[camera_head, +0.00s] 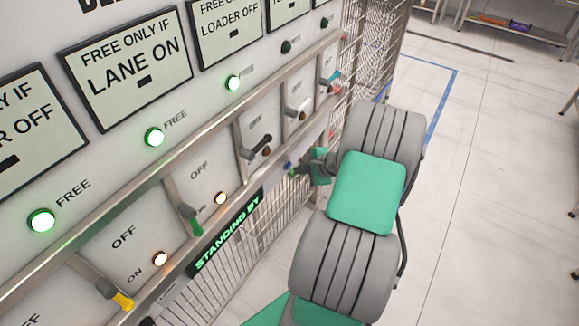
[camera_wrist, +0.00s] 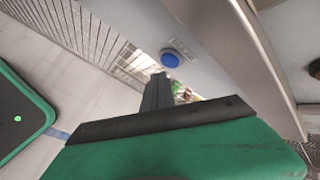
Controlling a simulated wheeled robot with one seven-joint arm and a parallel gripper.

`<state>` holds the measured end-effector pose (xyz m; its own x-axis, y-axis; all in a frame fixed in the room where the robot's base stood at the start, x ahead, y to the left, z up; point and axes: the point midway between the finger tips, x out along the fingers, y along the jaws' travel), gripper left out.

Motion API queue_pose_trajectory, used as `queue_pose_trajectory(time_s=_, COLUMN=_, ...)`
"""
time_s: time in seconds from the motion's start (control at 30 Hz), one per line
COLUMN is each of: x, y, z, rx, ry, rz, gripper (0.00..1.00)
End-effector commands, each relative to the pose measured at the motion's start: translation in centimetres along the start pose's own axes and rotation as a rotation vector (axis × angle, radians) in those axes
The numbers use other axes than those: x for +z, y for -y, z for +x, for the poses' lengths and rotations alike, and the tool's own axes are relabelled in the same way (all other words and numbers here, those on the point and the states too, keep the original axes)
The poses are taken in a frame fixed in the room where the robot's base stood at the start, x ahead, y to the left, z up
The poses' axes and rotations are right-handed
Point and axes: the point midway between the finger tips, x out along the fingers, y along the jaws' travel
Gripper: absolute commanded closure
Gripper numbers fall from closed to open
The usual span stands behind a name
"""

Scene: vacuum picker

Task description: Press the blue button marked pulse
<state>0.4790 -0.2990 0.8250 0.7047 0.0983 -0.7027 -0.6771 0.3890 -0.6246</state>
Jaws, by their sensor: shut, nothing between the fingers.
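The blue button (camera_wrist: 170,59) is round and sits on a pale panel just beyond my fingertips in the wrist view. In the head view it is a small blue spot (camera_head: 288,165) low on the panel, partly hidden by my gripper. My gripper (camera_wrist: 157,78) is shut and empty, its dark fingers pointing toward the button from just below and left of it in the wrist view. In the head view my gripper (camera_head: 294,172) reaches left to the panel's lower edge. I cannot tell whether the tips touch the button. No "pulse" lettering is readable.
The panel carries levers with coloured handles, such as a green one (camera_head: 192,221) and a yellow one (camera_head: 121,299). A metal rail (camera_head: 160,158) runs above them. A "STANDING BY" display (camera_head: 229,231) is below. Wire mesh (camera_head: 362,50) stands behind.

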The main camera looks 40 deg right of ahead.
Motion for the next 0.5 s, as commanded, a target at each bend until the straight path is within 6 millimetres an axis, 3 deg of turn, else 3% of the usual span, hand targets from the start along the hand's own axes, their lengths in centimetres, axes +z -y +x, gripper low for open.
queue_pose_trajectory(time_s=0.5, x=0.46, y=0.50, z=0.63, rx=-0.001, ry=0.000, rz=0.000, gripper=1.00)
